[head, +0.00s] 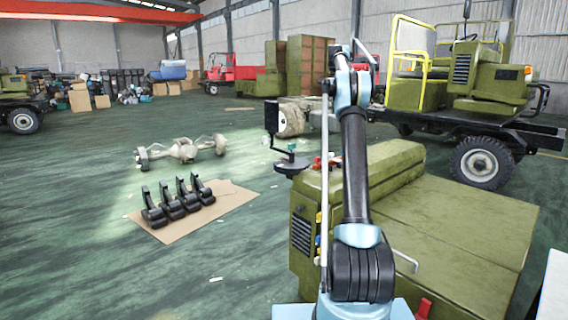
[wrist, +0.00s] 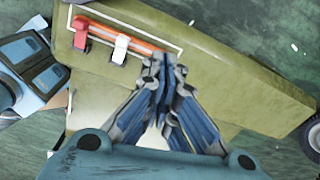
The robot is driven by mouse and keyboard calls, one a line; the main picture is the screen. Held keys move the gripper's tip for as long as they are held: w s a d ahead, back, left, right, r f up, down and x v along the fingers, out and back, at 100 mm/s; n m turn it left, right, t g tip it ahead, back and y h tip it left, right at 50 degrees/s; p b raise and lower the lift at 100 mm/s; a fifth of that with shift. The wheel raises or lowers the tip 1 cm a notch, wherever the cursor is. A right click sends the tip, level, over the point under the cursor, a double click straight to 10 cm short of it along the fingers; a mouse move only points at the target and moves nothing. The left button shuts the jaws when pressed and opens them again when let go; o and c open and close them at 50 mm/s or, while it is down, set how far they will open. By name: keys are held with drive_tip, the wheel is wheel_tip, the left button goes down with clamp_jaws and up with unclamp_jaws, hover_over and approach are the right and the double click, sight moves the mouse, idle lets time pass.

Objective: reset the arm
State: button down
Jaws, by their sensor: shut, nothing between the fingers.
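My gripper (wrist: 164,62) shows in the wrist view with its two fingers together and nothing between them. It points down over the olive-green vehicle body (wrist: 240,85). A red lever (wrist: 82,32) and a white lever (wrist: 121,48) on that body are to the upper left of the fingertips. I cannot tell how high the fingers are above the surface. In the head view my arm (head: 354,170) stands upright in front of the green body (head: 460,215), its upper links bent at the top. I cannot make out the fingers there.
A truck chassis with a yellow frame (head: 424,60) stands at the back right. Several black pedals stand on a cardboard sheet (head: 225,200) on the floor at left. An axle (head: 183,150) lies behind them. The green floor (head: 70,240) at front left is clear.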

drive_tip(key=s+a+n, duration=0.3)
drive_tip(key=s+n, duration=0.2)
drive_tip(key=s, duration=0.6)
drive_tip(key=s+a+n+t, duration=0.1)
drive_tip(key=s+a+n, duration=0.25)
drive_tip(key=s, duration=0.85)
drive_tip(key=s+a+n, duration=0.2)
drive_tip(key=s+n, duration=0.3)
drive_tip(key=s, duration=0.6)
drive_tip(key=s+a+f+n, duration=0.1)
drive_tip(key=s+f+n, duration=0.5)
drive_tip(key=s+f, duration=0.9)
drive_tip(key=s+a+f+n+t, duration=0.1)
drive_tip(key=s+f+n, duration=0.6)
drive_tip(key=s+f, duration=0.8)
drive_tip(key=s+a, duration=0.1)
drive_tip(key=s, duration=0.2)
drive_tip(key=shift+s+a, duration=0.2)
drive_tip(key=shift+f, duration=0.1)
